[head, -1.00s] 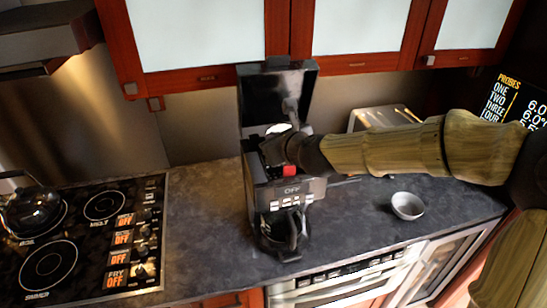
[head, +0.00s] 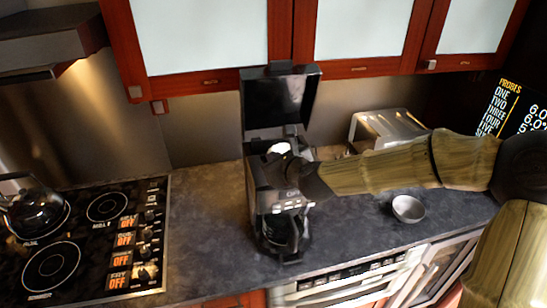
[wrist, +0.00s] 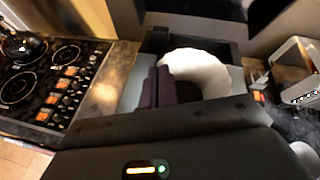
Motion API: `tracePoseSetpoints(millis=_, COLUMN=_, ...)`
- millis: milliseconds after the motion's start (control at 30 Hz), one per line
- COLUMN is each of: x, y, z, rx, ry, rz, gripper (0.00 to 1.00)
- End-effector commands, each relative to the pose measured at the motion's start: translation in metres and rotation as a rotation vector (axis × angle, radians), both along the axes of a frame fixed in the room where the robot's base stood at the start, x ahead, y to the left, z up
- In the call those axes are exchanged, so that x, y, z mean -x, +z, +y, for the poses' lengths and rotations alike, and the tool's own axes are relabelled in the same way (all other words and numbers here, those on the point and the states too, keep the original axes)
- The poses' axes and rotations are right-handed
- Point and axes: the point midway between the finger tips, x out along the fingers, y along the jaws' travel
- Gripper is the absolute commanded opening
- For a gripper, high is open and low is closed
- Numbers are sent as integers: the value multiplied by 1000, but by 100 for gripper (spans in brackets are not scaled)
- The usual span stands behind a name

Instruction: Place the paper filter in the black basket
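The white, round paper filter (head: 280,147) is at the open top of the black coffee maker (head: 250,175); it also shows large in the wrist view (wrist: 205,68). My gripper (head: 285,160) is just beside it, over the coffee maker. In the wrist view its dark fingers (wrist: 160,85) are close together at the filter's left edge and appear shut on its wall. The black basket is not clearly visible; the filter and my gripper cover that area. I cannot tell whether the filter touches it. The coffee maker's lid (head: 280,100) stands up behind.
A glass carafe (head: 282,232) sits in the coffee maker's lower front. A small grey bowl (head: 408,208) and a metal toaster-like box (head: 385,127) are on the right. A stove (head: 85,235) with a kettle (head: 38,207) is on the left. Cabinets (head: 210,45) hang above.

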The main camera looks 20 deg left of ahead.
Motion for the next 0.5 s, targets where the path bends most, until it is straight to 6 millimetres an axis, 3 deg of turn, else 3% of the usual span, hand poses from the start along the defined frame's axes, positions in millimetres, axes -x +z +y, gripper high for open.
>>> tracePoseSetpoints(millis=500, x=-1, y=-12, z=-1, rx=-1, ry=-1, rz=0, gripper=0)
